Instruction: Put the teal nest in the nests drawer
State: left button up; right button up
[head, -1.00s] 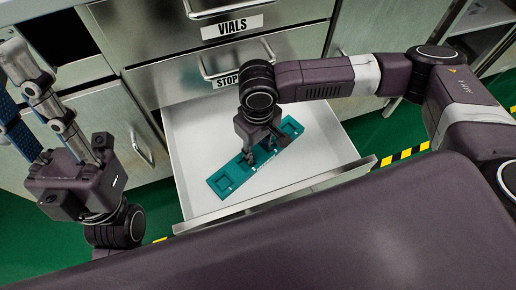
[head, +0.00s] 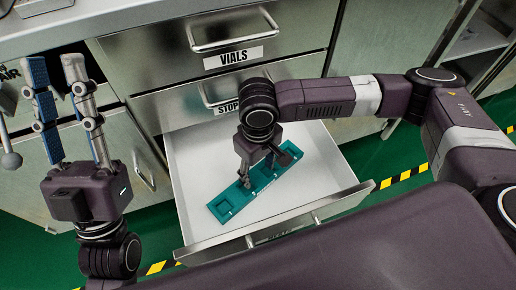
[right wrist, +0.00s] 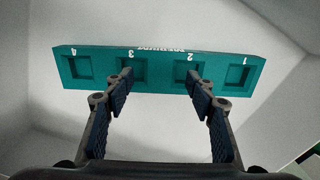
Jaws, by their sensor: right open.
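The teal nest (head: 226,207) is a long flat bar with square pockets, lying diagonally inside the open drawer (head: 192,205). In the right wrist view the nest (right wrist: 157,72) shows pockets numbered 1 to 4 and printed lettering between the middle ones. My right gripper (head: 262,170) points down over the middle of the nest. In the right wrist view its two fingers (right wrist: 149,92) are spread apart with nothing between them. Whether the fingertips touch the nest I cannot tell. My left gripper (head: 56,72) points up, outside the drawer to the left, its fingers apart and empty.
The drawer marked VIALS (head: 235,60) and one whose label begins STOP (head: 228,107) are shut above the open drawer. The open drawer's front wall (head: 290,220) faces me. A worktop (head: 120,15) runs above. The open drawer has bare floor around the nest.

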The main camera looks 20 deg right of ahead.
aim_at(258, 178)
notch_tip(258, 178, up, 4)
jog(key=shift+r+p, duration=0.25)
jog(key=shift+p, duration=0.8)
pick_arm(q)
jog(key=w+f+g+y, duration=0.1)
jog(key=w+f+g, duration=0.2)
jog(key=f, duration=0.3)
jog(key=w+f+g+y+p, duration=0.1)
jog(key=w+f+g, duration=0.2)
jog(key=f, duration=0.4)
jog(key=w+f+g+y+p, duration=0.1)
jog(key=w+f+g+y, duration=0.1)
jog(key=f+g, duration=0.3)
jog(key=shift+w+f+g, duration=0.3)
jog(key=shift+w+f, duration=0.15)
jog(key=shift+f, duration=0.65)
pick_arm(e)
jog(key=shift+r, duration=2.35)
